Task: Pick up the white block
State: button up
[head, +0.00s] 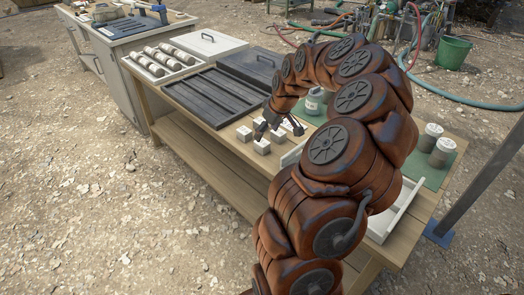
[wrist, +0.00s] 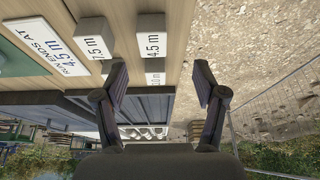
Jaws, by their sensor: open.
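Several small white blocks stand on the wooden bench, including a front one (head: 262,147) and a left one (head: 244,133). My gripper (head: 279,126) is open and low over this group. In the wrist view, my gripper (wrist: 161,74) has its fingers spread, with nothing held. A block marked 7.5 m (wrist: 94,36) is to the left. I cannot tell which one the task means.
A dark ribbed tray (head: 215,97) lies left of the blocks. A placard reading "RUN ENDS AT 4.5 m" (wrist: 45,45) is near them. Capped jars (head: 430,137) stand on a green mat at the right. The bench's front edge (head: 200,143) is close to the blocks.

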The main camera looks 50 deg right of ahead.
aim_at(262, 142)
jog(key=shift+d+p+x, duration=0.15)
jog(key=shift+p+x, duration=0.05)
jog(key=shift+x, duration=1.2)
jog(key=shift+d+p+x, duration=0.2)
jog(key=shift+p+x, duration=0.05)
jog(key=shift+x, duration=1.1)
jog(key=shift+d+p+x, duration=0.15)
jog(key=shift+p+x, duration=0.05)
jog(key=shift+x, duration=1.2)
jog(key=shift+w, duration=0.1)
jog(key=c, duration=1.2)
